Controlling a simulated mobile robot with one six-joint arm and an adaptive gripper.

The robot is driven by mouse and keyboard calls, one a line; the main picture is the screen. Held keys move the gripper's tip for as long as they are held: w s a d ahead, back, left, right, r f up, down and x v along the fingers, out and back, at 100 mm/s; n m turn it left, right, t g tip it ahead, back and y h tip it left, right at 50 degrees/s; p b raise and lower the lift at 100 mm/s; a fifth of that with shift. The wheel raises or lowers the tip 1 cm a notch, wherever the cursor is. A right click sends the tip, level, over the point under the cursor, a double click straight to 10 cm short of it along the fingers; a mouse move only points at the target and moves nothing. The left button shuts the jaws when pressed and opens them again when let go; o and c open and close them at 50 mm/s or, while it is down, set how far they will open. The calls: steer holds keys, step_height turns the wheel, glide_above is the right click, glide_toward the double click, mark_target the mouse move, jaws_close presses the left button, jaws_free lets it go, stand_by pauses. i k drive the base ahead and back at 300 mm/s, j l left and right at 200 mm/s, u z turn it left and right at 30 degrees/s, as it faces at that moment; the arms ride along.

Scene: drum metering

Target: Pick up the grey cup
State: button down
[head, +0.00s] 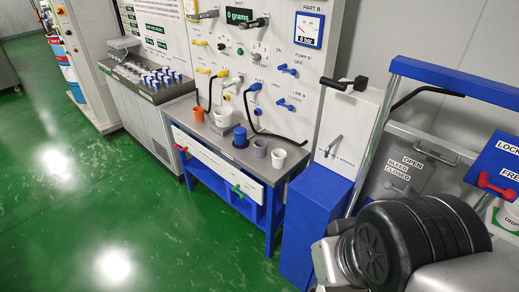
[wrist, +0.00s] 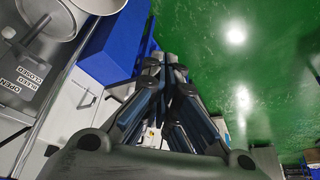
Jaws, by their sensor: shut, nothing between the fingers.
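The grey cup (head: 259,148) stands upright on the metal top of the blue bench (head: 274,174) in the head view. It is between a blue cylinder (head: 240,138) on its left and a white cup (head: 278,159) on its right. My gripper (wrist: 170,66) shows in the wrist view, with its fingers closed and empty. It is over the green floor, well away from the cup. The cup cannot be made out in the wrist view. In the head view part of my arm fills the lower right, and my fingers do not show.
An orange cup (head: 196,114) and a larger pale container (head: 223,117) stand further left on the bench. Black hoses (head: 249,116) hang from the wall panel behind. A blue box (head: 315,212) stands at the bench's right end. The green floor (head: 95,200) in front is clear.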

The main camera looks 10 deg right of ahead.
mark_target(261, 145)
steer(key=i+j, duration=0.2)
steer(key=j, duration=0.2)
steer(key=i+j, duration=0.2)
steer(key=j, duration=0.15)
steer(key=i+j, duration=0.2)
steer(key=j, duration=0.2)
steer(key=i+j, duration=0.2)
steer(key=j, duration=0.2)
steer(key=i+l+u, duration=0.1)
steer(key=i+l, duration=0.85)
